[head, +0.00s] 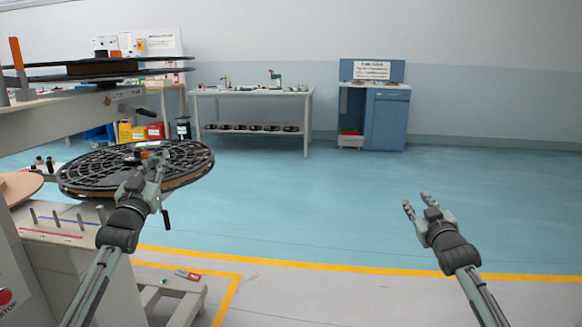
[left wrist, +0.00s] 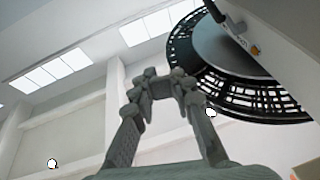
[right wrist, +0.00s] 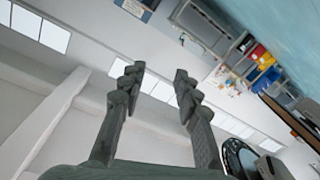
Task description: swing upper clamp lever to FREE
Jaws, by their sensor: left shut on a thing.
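The upper reel (head: 95,68) lies flat on the upper arm of the stand (head: 85,108). A dark lever-like handle (head: 146,112) sticks out at that arm's end, beside a small label; I cannot read its setting. In the left wrist view a reel (left wrist: 240,85) shows from below, with a small orange-brown part (left wrist: 255,50) on the arm. My left gripper (head: 154,163) is in front of the lower reel (head: 95,172), below the upper arm. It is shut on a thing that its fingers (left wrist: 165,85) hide. My right gripper (head: 416,203) is open and empty over the floor.
A dark rod (head: 165,218) hangs below the lower reel. A panel with pegs (head: 60,222) and a red stop button (head: 5,297) are at the left. A workbench (head: 250,93) and a blue cabinet (head: 388,122) stand by the wall. The floor on the right is clear.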

